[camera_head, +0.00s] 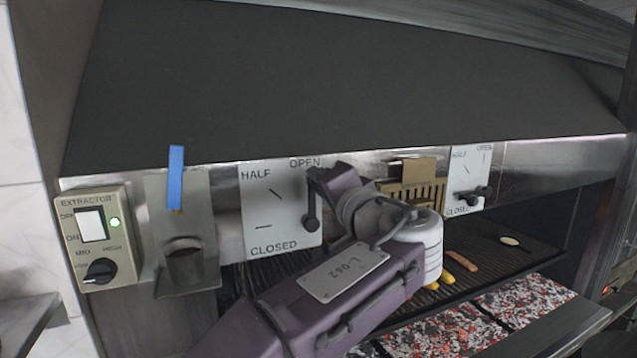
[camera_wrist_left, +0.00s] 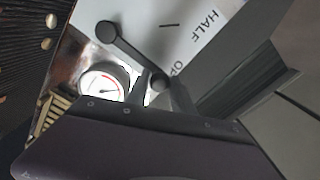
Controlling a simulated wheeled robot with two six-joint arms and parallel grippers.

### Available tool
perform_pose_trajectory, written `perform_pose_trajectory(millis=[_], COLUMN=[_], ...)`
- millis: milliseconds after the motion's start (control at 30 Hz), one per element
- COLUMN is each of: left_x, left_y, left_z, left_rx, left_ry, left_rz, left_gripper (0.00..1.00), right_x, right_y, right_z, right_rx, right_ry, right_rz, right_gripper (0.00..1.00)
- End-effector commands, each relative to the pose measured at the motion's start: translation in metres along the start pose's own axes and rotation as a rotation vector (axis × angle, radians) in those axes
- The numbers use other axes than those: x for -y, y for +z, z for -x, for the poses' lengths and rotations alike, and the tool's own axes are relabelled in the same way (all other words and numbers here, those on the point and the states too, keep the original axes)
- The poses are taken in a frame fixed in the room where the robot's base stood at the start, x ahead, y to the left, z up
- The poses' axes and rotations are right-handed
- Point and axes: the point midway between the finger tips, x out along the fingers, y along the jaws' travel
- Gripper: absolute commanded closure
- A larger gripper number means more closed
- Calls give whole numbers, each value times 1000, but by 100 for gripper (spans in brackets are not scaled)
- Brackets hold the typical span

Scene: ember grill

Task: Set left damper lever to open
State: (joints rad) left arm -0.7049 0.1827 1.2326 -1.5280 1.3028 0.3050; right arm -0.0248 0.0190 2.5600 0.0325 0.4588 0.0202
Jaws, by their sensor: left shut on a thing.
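The left damper plate (camera_head: 282,228) is white, marked OPEN, HALF and CLOSED. Its dark lever (camera_head: 311,206) stands nearly upright at the plate's right side, with its upper end beside the word OPEN. My left gripper (camera_head: 316,176) is at that upper end, and my wrist partly covers it. In the left wrist view the lever (camera_wrist_left: 127,51) runs from a round pivot to its knob, which sits between the fingers of my left gripper (camera_wrist_left: 158,88). The gripper is shut on the knob. My right gripper is in neither view.
The right damper plate (camera_head: 466,165) has its lever (camera_head: 473,195) pointing left near CLOSED. An extractor switch box (camera_head: 101,238) and a metal cup holder (camera_head: 184,240) with blue tape are at left. A gauge (camera_wrist_left: 103,84) sits close beside my gripper. Food lies on the grill below.

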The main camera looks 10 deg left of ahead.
Motion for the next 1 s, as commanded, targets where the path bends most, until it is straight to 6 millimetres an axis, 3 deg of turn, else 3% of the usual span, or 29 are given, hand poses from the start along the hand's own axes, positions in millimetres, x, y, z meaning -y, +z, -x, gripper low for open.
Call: perform_pose_trajectory(millis=[367, 400, 467, 767, 867, 1000], left_x=[-1, -1, -1, -1, -5, -7], left_y=[0, 0, 0, 0, 0, 0], left_z=[0, 0, 0, 1, 13, 45], left_rx=[-1, -1, -1, -1, -5, -7], left_ry=[0, 0, 1, 1, 1, 3], left_rz=[-6, -6, -6, -4, -2, -1], left_gripper=[100, 64, 51, 51, 51, 51], right_x=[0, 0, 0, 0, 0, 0], right_y=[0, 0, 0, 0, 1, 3], right_z=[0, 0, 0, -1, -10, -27], right_rx=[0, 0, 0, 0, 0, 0], right_ry=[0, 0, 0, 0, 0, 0], right_rz=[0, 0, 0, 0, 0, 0], right_gripper=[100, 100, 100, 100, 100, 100])
